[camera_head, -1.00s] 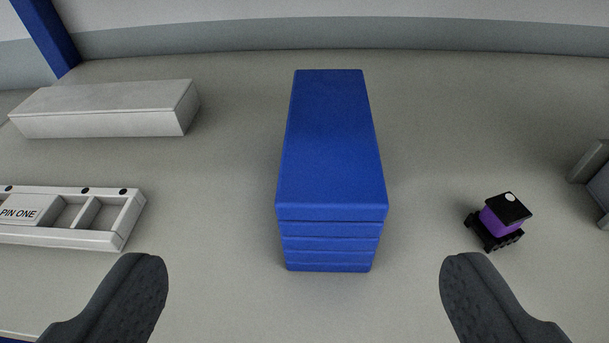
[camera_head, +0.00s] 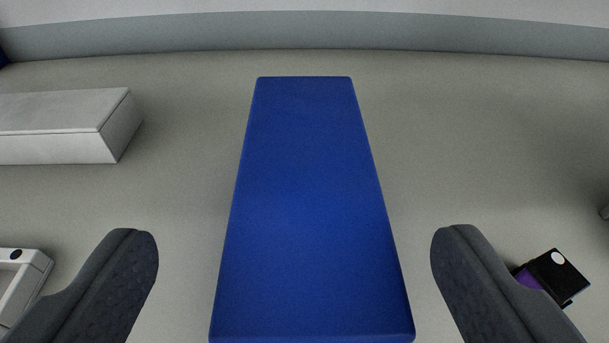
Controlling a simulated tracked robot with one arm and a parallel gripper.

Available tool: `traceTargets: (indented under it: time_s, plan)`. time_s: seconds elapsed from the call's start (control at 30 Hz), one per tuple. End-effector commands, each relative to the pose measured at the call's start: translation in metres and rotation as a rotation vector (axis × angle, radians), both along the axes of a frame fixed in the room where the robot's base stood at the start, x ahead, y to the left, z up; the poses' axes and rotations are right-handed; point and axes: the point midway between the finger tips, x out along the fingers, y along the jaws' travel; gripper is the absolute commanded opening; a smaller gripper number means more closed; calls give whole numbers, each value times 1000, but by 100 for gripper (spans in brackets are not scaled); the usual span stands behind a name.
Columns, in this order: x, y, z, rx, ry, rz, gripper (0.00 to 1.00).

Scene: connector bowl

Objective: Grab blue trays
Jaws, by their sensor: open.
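A blue stack of trays (camera_head: 308,200) lies in the middle of the view, its long side running away from me. Only its flat top and a thin front edge show now; the lower layers are out of sight. My gripper (camera_head: 295,240) is open, with one dark finger to the left of the stack and one to the right. Floor shows between each finger and the blue sides, so neither finger appears to touch it.
A long grey box (camera_head: 60,125) lies at the left. Part of a white frame (camera_head: 22,285) shows at the lower left. A small black and purple item (camera_head: 555,275) sits at the lower right, partly behind the right finger. A wall (camera_head: 300,35) runs along the back.

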Motion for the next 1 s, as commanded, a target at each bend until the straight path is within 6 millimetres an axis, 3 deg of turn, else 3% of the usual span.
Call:
traceTargets:
  time_s: [0.27, 0.7, 1.0]
  plan:
    - [9, -2, -2, 1, -2, -1, 80]
    - [50, -8, -17, -1, 1, -2, 80]
    - [53, -8, -18, -1, -1, -2, 77]
